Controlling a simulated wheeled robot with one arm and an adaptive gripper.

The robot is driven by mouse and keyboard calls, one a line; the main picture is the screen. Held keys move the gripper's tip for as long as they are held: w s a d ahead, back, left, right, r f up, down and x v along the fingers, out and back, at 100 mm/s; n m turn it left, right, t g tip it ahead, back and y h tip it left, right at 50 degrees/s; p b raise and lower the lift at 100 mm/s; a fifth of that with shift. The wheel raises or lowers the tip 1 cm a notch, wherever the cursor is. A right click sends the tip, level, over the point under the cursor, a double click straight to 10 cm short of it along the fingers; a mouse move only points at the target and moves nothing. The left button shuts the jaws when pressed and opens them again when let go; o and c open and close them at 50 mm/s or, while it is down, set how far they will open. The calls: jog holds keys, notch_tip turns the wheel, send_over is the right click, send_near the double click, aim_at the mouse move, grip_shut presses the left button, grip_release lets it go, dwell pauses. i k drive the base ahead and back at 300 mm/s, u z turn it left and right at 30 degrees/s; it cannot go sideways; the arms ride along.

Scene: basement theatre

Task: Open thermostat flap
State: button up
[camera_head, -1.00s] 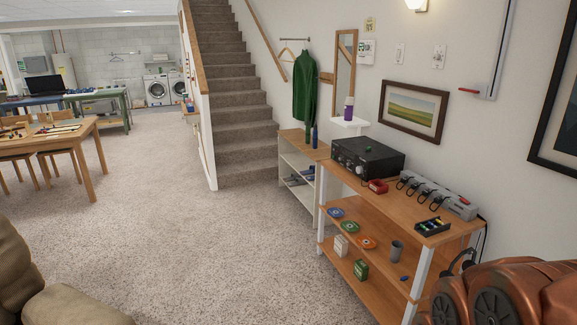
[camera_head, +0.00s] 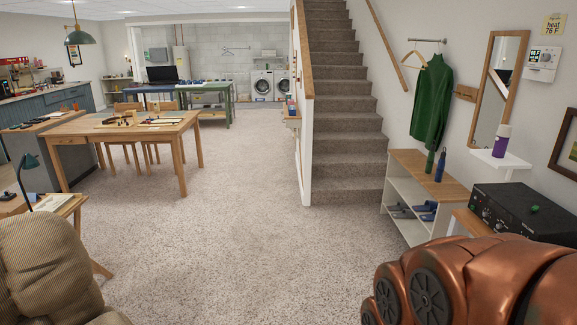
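The thermostat (camera_head: 541,61) is a small white unit on the right wall, near the right edge of the picture. It has a small screen and some dark marks on its front. A yellow note (camera_head: 552,24) above it reads "heat 76 F". At this size I cannot tell where its flap is or whether it is open. My copper-coloured arm fills the lower right corner, well short of the thermostat. My gripper is not in view.
A shelf (camera_head: 428,181) with shoes stands along the right wall beside a black amplifier (camera_head: 520,208). A mirror (camera_head: 497,90) and a green jacket (camera_head: 432,102) hang there. An armchair (camera_head: 52,270) is at lower left. Carpet (camera_head: 250,240) ahead is clear.

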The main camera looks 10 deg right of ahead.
aim_at(539, 75)
jog(key=u, duration=0.05)
jog(key=i, duration=1.8)
jog(key=z, duration=0.55)
jog(key=i, duration=1.75)
jog(key=z, duration=0.75)
